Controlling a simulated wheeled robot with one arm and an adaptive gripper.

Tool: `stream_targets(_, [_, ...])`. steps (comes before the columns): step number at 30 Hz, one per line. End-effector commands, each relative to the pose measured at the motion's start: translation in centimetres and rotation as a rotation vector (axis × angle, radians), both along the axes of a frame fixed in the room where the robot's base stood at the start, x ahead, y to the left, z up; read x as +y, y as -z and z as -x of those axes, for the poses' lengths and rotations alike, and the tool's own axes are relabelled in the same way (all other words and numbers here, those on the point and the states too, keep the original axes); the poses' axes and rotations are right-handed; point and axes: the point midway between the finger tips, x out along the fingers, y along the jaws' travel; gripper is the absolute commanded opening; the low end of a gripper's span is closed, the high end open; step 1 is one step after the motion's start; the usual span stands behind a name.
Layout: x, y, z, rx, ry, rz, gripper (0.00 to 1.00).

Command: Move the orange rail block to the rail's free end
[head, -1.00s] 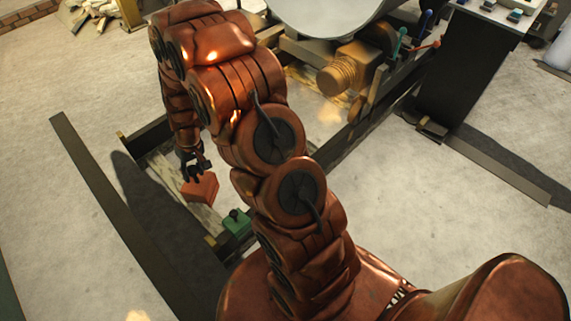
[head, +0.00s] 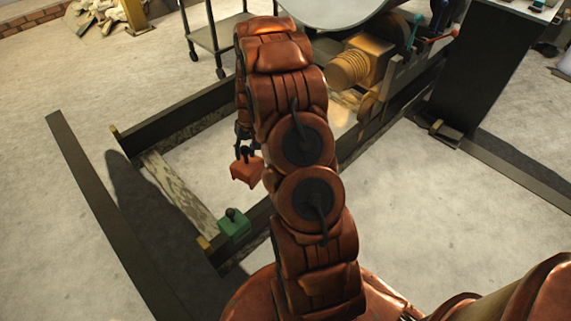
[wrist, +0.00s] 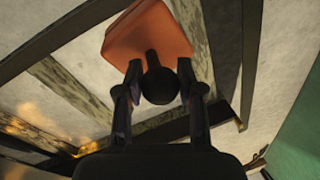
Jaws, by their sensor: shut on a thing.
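The orange rail block (head: 246,172) has slanted sides and a dark knob on top. My gripper (head: 243,150) is shut on the knob, and the block hangs below it, apparently in the air between two dark rails. In the wrist view the block (wrist: 148,35) lies beyond the fingers (wrist: 160,76), with its round knob between them. The far rail (head: 180,117) has a yellow cap at its left end, with no block there. The near rail (head: 255,222) carries a green block (head: 234,225) close to its yellow-capped left end. My arm hides part of both rails.
A weathered wooden beam (head: 178,190) joins the rails' left ends. A long dark bar (head: 105,205) lies on the floor to the left. A wheeled cart (head: 215,40) stands behind the far rail. Machinery with a brass coil (head: 352,68) stands at the rails' right.

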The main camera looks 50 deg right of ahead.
Motion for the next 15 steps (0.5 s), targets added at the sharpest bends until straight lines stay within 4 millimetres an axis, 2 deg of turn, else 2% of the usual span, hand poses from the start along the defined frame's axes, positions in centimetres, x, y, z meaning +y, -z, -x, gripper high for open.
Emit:
stream_targets(1, [-1.3,1.6,0.2,-0.002,0.020,0.001,0.00])
stream_targets(15, [-10.5,8.2,2.9,-0.005,0.167,0.002,0.00])
